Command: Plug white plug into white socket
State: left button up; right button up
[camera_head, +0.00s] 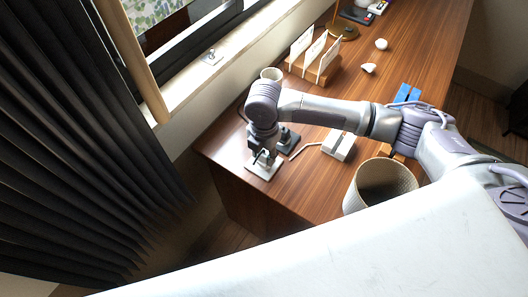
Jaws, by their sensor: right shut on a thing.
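My right gripper (264,158) points down at the desk's near left corner, over a flat pale square plate (261,173) that looks like the white socket. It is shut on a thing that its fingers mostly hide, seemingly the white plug. The gap between plug and plate is too small to judge. My left gripper is not in view.
A dark block (289,139) stands close right of the gripper. Dark curtains (75,130) hang left.

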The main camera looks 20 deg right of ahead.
aim_at(264, 152)
jog(key=shift+p, duration=0.35)
dwell(0.7)
jog(key=shift+p, duration=0.45)
dwell(0.7)
jog(key=shift+p, duration=0.45)
jog(key=shift+f, duration=0.6)
jog(key=o, duration=1.1)
jog(key=shift+o, duration=0.2)
jog(key=shift+r, duration=0.1)
notch_tip(264, 152, up, 12)
jog(key=shift+f, duration=0.1)
